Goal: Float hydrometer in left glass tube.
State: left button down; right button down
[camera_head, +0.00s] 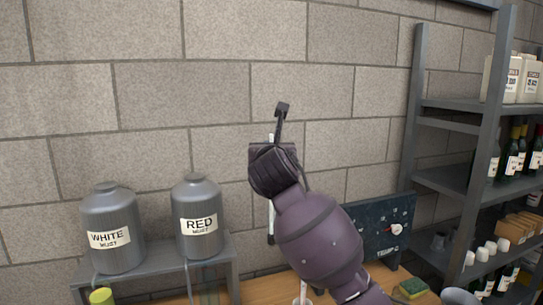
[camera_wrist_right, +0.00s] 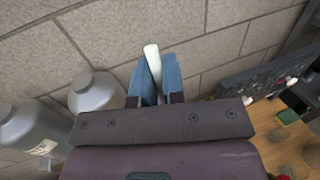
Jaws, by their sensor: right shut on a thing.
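My right gripper (camera_head: 272,168) is raised in front of the wall in the head view, its fingers largely hidden behind my wrist. In the right wrist view its two blue fingers (camera_wrist_right: 154,82) are shut on a pale hydrometer stem (camera_wrist_right: 152,62). The hydrometer (camera_head: 271,217) hangs about upright below the gripper, its dark lower end above the wooden table. A clear, tube-like shape (camera_head: 208,291) shows faintly under the shelf below the RED can; I cannot tell whether it is the left glass tube. My left gripper is out of view.
Grey cans marked WHITE (camera_head: 111,228) and RED (camera_head: 197,219) stand on a grey shelf (camera_head: 160,262) at left. A dark panel (camera_head: 378,232) stands behind my arm. A rack (camera_head: 486,190) with bottles is at right. A green-and-yellow sponge (camera_head: 411,288) lies at the front.

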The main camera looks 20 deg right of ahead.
aim_at(272, 137)
jog(key=shift+r, duration=1.55)
